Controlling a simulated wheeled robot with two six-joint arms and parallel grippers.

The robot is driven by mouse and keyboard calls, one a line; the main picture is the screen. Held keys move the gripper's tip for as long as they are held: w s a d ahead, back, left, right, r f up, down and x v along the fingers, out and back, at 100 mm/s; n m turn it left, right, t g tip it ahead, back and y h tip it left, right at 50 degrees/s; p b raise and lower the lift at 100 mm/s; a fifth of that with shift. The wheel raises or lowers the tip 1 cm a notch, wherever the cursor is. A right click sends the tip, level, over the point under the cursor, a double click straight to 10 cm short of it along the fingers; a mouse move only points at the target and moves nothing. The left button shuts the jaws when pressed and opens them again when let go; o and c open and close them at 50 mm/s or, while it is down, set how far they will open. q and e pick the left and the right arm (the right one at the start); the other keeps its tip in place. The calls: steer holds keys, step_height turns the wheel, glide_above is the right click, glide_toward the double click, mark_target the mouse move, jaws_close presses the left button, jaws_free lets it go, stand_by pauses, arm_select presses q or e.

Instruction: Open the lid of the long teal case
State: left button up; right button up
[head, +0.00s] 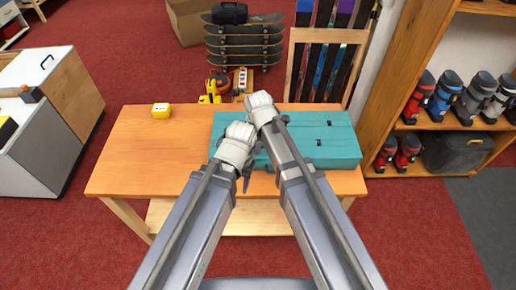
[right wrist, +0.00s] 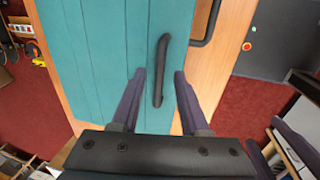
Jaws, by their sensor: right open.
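The long teal case (head: 335,148) lies on the wooden table, and its lid looks closed. Two small dark fittings show on its right part in the head view. In the right wrist view the teal case (right wrist: 95,50) has a black bar handle (right wrist: 159,70) near its edge. My right gripper (right wrist: 158,95) is open, with its dark fingers on either side of the handle's lower end; I cannot tell whether they touch it. In the head view my left gripper (head: 243,170) is at the case's front left, its fingers mostly hidden by the wrist.
Stacked skateboards (head: 243,45) and a ski rack (head: 330,50) stand behind. A shelf with boots (head: 445,90) stands to the right.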

steer(key=shift+f, duration=0.1)
steer(key=shift+c, duration=0.4)
jaws_close()
stand_by(1.0)
